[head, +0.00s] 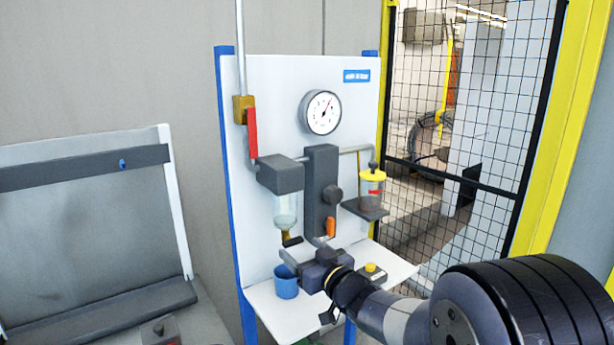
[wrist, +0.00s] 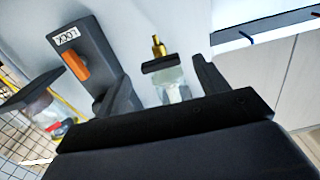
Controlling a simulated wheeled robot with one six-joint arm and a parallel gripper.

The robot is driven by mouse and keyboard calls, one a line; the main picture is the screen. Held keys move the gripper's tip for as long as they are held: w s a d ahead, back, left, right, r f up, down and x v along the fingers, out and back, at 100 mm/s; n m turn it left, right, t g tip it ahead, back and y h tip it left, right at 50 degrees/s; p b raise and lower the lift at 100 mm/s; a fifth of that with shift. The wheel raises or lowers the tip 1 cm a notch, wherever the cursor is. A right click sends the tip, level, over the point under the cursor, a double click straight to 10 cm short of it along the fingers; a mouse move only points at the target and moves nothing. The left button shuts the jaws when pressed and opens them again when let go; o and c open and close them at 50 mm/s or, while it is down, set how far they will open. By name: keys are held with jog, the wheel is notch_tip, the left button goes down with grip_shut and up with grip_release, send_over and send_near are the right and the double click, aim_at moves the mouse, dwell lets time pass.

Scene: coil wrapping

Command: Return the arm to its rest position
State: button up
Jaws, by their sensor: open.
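My gripper (head: 304,251) is in front of the white panel, low down, above the shelf and just below the filter unit. Its jaws are open with nothing between them. In the wrist view my gripper (wrist: 163,72) shows two dark fingers spread apart. Between them, farther off, is the clear filter bowl (wrist: 172,84) with a brass drain (wrist: 158,46) and a black bar. The arm reaches in from the lower right in the head view. Whether a finger touches anything cannot be told.
The panel (head: 270,90) carries a gauge (head: 322,112), a red valve lever (head: 252,133), an orange lever (head: 331,227) and a yellow-capped bowl (head: 372,187). A blue cup (head: 286,284) stands on the shelf (head: 262,301). A mesh fence (head: 500,120) stands right.

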jog(key=shift+x, duration=0.95)
jog(key=shift+w+a+f, duration=0.1)
jog(key=shift+w, duration=0.1)
jog(key=shift+s+n+b, duration=0.1)
jog(key=shift+n+b, duration=0.55)
jog(key=shift+n, duration=0.55)
jog(key=n+b, duration=0.3)
jog(key=n, duration=0.3)
jog(key=b+v, duration=0.1)
jog(key=v, duration=0.9)
jog(key=shift+s+d+n, duration=0.25)
jog(key=shift+s+n, duration=0.1)
jog(key=shift+n, duration=0.05)
